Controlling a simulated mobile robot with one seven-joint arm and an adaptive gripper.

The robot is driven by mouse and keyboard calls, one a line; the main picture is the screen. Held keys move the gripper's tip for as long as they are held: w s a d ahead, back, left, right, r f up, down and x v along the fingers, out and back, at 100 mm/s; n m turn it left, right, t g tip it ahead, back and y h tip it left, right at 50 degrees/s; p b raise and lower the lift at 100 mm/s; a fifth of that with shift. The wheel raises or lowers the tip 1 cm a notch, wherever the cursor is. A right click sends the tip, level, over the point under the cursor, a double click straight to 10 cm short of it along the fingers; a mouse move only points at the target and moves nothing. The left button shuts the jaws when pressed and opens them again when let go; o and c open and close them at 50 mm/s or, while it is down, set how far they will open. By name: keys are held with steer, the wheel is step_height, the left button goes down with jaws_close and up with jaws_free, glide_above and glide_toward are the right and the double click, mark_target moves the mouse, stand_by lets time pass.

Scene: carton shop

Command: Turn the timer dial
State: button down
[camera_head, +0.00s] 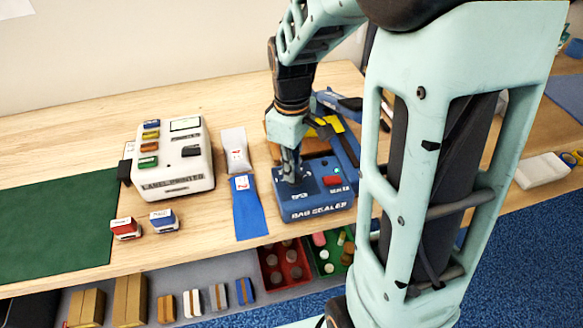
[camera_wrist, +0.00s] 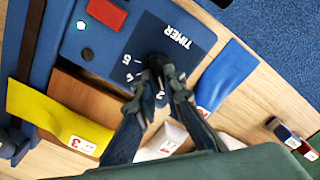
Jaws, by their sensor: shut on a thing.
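The blue bag sealer (camera_head: 316,208) stands on the wooden table, with its name on the front. In the wrist view its top shows a dark panel (camera_wrist: 190,28) marked TIMER, with white numbers around a dark dial (camera_wrist: 154,62). My gripper (camera_head: 291,176) points down at this panel. In the wrist view my gripper (camera_wrist: 163,76) has its fingertips closed around the dial. The fingers partly cover the dial and some numbers, so its exact setting cannot be read. A red button (camera_wrist: 107,12) and a small pale light (camera_wrist: 82,25) are on the sealer's top.
A white label printer (camera_head: 175,175) stands left of the sealer. A blue bag (camera_head: 248,212) and a white bag (camera_head: 235,150) lie between them. A yellow bag (camera_wrist: 50,115) lies beside the sealer. Two stamps (camera_head: 126,229) stand near the front edge. A green mat (camera_head: 55,235) lies left.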

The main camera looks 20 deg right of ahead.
steer(key=m, duration=0.4)
steer(key=shift+w+d+m, duration=0.1)
steer(key=shift+d+m, duration=0.05)
steer(key=shift+m, duration=0.15)
steer(key=m, duration=0.4)
steer(key=shift+d+m, duration=0.1)
steer(key=shift+m, duration=0.2)
steer(key=c, duration=2)
jaws_free()
step_height(320, 180, up, 12)
steer(key=shift+r, duration=0.1)
